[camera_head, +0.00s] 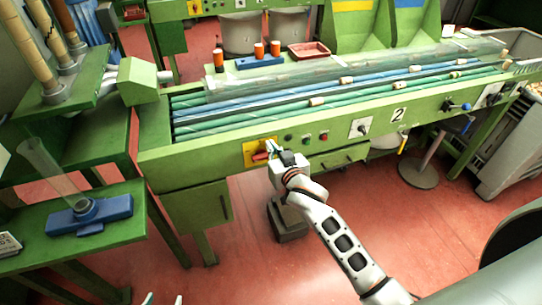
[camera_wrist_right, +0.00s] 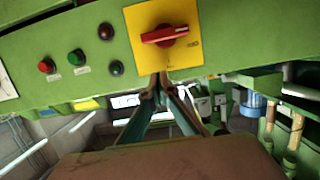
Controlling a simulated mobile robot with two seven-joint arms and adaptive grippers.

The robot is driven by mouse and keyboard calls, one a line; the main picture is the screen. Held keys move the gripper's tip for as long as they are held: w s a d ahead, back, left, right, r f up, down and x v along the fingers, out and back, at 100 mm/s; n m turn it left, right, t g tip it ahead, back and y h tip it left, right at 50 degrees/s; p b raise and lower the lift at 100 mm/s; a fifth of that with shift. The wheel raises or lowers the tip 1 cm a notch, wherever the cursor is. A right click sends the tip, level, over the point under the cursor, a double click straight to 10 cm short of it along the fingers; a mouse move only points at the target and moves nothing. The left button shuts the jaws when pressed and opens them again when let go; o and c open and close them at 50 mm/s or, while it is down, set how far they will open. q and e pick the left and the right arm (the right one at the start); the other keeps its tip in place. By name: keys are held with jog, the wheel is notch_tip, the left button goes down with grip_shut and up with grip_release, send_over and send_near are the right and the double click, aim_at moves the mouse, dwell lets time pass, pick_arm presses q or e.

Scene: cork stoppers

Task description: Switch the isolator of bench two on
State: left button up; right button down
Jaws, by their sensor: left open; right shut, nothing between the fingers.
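The isolator is a yellow plate (camera_head: 249,156) with a red handle (camera_head: 260,156) on the front panel of the green bench (camera_head: 350,125), which bears a number 2 sign (camera_head: 398,115). In the right wrist view the red handle (camera_wrist_right: 165,35) lies roughly crosswise on the yellow plate (camera_wrist_right: 143,18); the marks beside it are too small to read. My right gripper (camera_head: 273,148) is in front of the plate's right side and partly hides it. In its wrist view the fingers (camera_wrist_right: 160,88) are shut, empty, and appear close to the plate's edge, apart from the handle. My left gripper (camera_head: 163,299) shows only open fingertips at the bottom edge.
Small lamps or buttons (camera_head: 307,137) and a white-plated switch (camera_head: 360,128) sit right of the isolator. A drawer (camera_head: 338,159) is below. A green side table (camera_head: 110,234) with a blue stand (camera_head: 92,215) stands left. Red floor in front is mostly free.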

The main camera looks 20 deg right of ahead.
aim_at(262, 156)
pick_arm(q)
jog(key=shift+f+b, duration=0.5)
jog(key=shift+f, duration=0.1)
pick_arm(e)
jog(key=f, duration=0.4)
jog(key=shift+w+f, duration=0.15)
jog(key=shift+w, duration=0.2)
pick_arm(q)
jog(key=shift+r, duration=0.1)
jog(key=shift+s, duration=0.1)
pick_arm(e)
jog(key=shift+w, duration=0.1)
pick_arm(q)
jog(key=shift+s+d, duration=0.1)
jog(key=shift+s, duration=0.7)
pick_arm(e)
jog(key=shift+d+m, duration=0.1)
jog(key=shift+m, duration=0.3)
